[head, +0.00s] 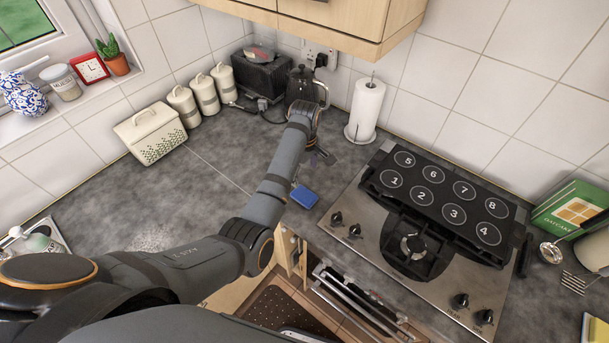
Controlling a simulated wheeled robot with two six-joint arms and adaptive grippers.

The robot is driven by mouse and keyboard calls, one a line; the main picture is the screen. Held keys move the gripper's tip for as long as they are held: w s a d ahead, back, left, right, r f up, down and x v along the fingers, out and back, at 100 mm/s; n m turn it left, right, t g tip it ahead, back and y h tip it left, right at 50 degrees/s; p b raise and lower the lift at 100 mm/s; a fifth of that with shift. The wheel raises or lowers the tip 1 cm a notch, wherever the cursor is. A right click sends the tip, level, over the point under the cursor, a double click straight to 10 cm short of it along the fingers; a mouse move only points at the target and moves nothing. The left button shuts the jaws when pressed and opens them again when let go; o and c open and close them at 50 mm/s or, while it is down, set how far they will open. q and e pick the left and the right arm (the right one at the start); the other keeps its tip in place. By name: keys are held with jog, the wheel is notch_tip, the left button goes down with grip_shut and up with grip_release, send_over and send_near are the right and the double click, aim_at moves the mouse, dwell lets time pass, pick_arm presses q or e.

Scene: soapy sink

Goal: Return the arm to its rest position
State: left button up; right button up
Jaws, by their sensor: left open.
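My left arm reaches from the lower left over the counter. Its gripper (321,156) is at the arm's far end, low over the worktop in front of the dark kettle, and is small and partly hidden by the wrist. The jaws look open, and I see nothing held in them. A blue sponge (305,196) lies on the counter just nearer than the gripper, apart from it. My right gripper is out of view.
A kettle (304,88) and a paper towel roll (366,105) stand behind the gripper. The hob (350,262) with a numbered black plate (437,197) is to the right. A cream bread bin (151,134) and several canisters line the left wall. The left counter is mostly clear.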

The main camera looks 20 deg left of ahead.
pick_arm(q)
jog(key=s+a+f+m+t, duration=0.1)
jog(key=s+a+f+m, duration=0.25)
jog(key=s, duration=0.35)
jog(key=s+a+f+m+t, duration=0.1)
jog(key=s+a+f+m, duration=0.2)
jog(key=s, duration=0.4)
jog(key=s+a+r+m+t, duration=0.1)
jog(key=s+r+m, duration=0.25)
jog(key=s, duration=0.25)
jog(key=s+a+r+m+t, duration=0.1)
jog(key=s+r+m, duration=0.2)
jog(key=s+m, duration=0.25)
notch_tip(320, 180, down, 30)
jog(key=s+a+n+g+b, duration=0.1)
jog(key=s+a+g+b, duration=0.15)
jog(key=b, duration=0.45)
jog(key=s+f+b, duration=0.3)
jog(key=s+f, duration=0.6)
jog(key=f, duration=0.3)
jog(key=s+a+f+b, duration=0.1)
jog(key=s+f+b, duration=0.2)
jog(key=s+f, duration=0.6)
notch_tip(320, 180, down, 4)
jog(key=shift+s+a+f+y, duration=0.15)
jog(key=shift+s+f+y, duration=0.05)
jog(key=shift+s+y, duration=0.2)
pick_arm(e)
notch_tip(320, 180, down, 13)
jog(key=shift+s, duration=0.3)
